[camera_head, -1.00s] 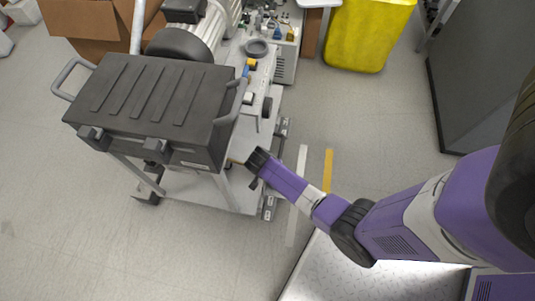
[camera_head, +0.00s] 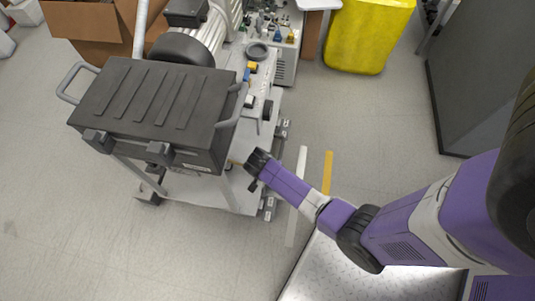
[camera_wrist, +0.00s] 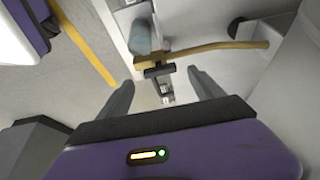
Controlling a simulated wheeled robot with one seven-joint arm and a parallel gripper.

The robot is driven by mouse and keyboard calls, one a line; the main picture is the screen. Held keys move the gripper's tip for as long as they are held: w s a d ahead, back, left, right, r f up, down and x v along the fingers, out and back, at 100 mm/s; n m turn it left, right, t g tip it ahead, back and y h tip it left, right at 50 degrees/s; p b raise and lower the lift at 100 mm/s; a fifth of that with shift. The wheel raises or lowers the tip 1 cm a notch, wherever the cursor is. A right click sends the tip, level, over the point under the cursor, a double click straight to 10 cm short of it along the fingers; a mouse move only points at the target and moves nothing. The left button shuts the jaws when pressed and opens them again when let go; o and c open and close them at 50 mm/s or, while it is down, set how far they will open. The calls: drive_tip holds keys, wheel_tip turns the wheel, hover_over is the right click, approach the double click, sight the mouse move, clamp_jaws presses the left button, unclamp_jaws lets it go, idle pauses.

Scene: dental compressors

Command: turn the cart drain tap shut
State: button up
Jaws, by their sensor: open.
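The cart (camera_head: 228,190) stands left of centre in the head view, with a black case on top. My gripper (camera_head: 257,170) is low at its right side, and its fingers are hard to make out there. In the wrist view my gripper (camera_wrist: 162,90) is open, its two grey fingers apart and empty. Just beyond the fingertips is a brass-coloured pipe with a small black T-shaped piece, which looks like the drain tap (camera_wrist: 158,71). The tap lies roughly in line with the gap between the fingers. I cannot make out the tap in the head view.
The black case (camera_head: 150,110) overhangs the cart near my gripper. A grey cylindrical part (camera_wrist: 146,37) is close behind the tap. A yellow bin (camera_head: 368,35) and a dark cabinet (camera_head: 475,85) stand further right. The floor between them and the cart is clear.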

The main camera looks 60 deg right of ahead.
drive_tip(key=p+v, duration=0.1)
drive_tip(key=v, duration=0.3)
drive_tip(key=shift+a+r, duration=0.15)
drive_tip(key=shift+r, duration=0.05)
drive_tip(key=shift+s, duration=0.1)
drive_tip(key=s+a+r+n+t+y, duration=0.2)
drive_tip(key=s+a+r+n+t, duration=0.35)
drive_tip(key=s+r, duration=0.2)
drive_tip(key=s+a+r+n+t+y, duration=0.1)
drive_tip(key=s+a+r+n+t, duration=0.4)
drive_tip(key=r, duration=0.4)
drive_tip(key=s+a+r+n+t+p, duration=0.1)
drive_tip(key=r+p, duration=0.6)
drive_tip(key=r, duration=1.1)
drive_tip(key=s+a+r+n+t+y+p, duration=0.1)
drive_tip(key=r+p, duration=0.7)
drive_tip(key=r, duration=1)
drive_tip(key=s+a+n+t, duration=0.1)
drive_tip(key=s+a, duration=0.1)
drive_tip(key=s, duration=0.1)
drive_tip(key=shift+a+r+n, duration=0.25)
drive_tip(key=shift+r+n, duration=0.05)
drive_tip(key=shift+n, duration=0.05)
drive_tip(key=shift+s, duration=0.1)
